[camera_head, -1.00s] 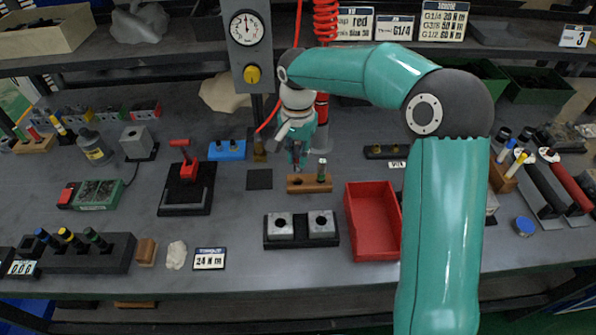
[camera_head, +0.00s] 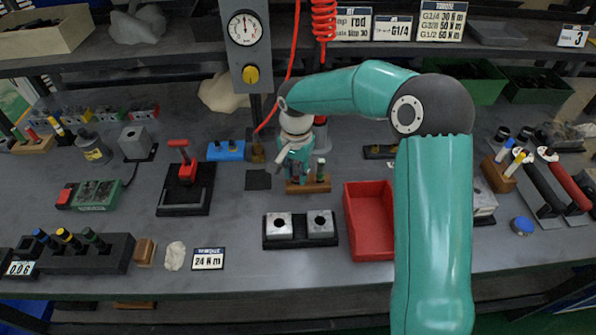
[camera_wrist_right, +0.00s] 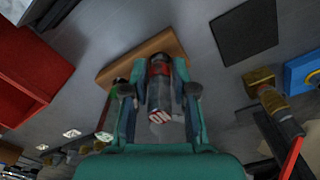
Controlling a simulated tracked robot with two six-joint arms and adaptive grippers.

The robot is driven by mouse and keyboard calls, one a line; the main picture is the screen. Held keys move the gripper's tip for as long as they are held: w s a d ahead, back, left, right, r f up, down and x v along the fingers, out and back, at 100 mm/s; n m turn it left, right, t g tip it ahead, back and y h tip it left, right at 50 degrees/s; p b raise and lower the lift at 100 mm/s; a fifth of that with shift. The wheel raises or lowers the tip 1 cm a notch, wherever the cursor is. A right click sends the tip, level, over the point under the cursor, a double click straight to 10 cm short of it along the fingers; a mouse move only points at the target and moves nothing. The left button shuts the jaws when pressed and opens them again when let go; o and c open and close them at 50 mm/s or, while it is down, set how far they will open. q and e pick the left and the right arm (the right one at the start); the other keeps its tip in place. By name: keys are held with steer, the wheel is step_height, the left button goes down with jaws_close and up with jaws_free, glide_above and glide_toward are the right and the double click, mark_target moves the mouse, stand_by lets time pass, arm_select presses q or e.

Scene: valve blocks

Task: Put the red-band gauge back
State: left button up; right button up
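The red-band gauge (camera_wrist_right: 159,69) is a grey cylinder with a red band, seen between the fingers of my right gripper (camera_wrist_right: 160,88) in the right wrist view. The fingers are close on both sides of it and look shut on it. In the head view my right gripper (camera_head: 295,172) is low over the left part of a small wooden block (camera_head: 316,186). The block also shows in the right wrist view (camera_wrist_right: 130,65). The gauge's lower end meets the block; how deep it sits is hidden. My left gripper is not in view.
A green-banded gauge (camera_head: 320,169) stands in the block's right part, close beside my gripper. A red tray (camera_head: 368,222) lies to the right, and a black fixture with two metal blocks (camera_head: 300,228) lies in front. A dark square pad (camera_head: 258,180) is left of the block.

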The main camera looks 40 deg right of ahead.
steer(key=shift+o, duration=0.7)
step_height(320, 180, up, 12)
steer(key=shift+r+p, duration=0.15)
steer(key=shift+p, duration=0.15)
stand_by(0.3)
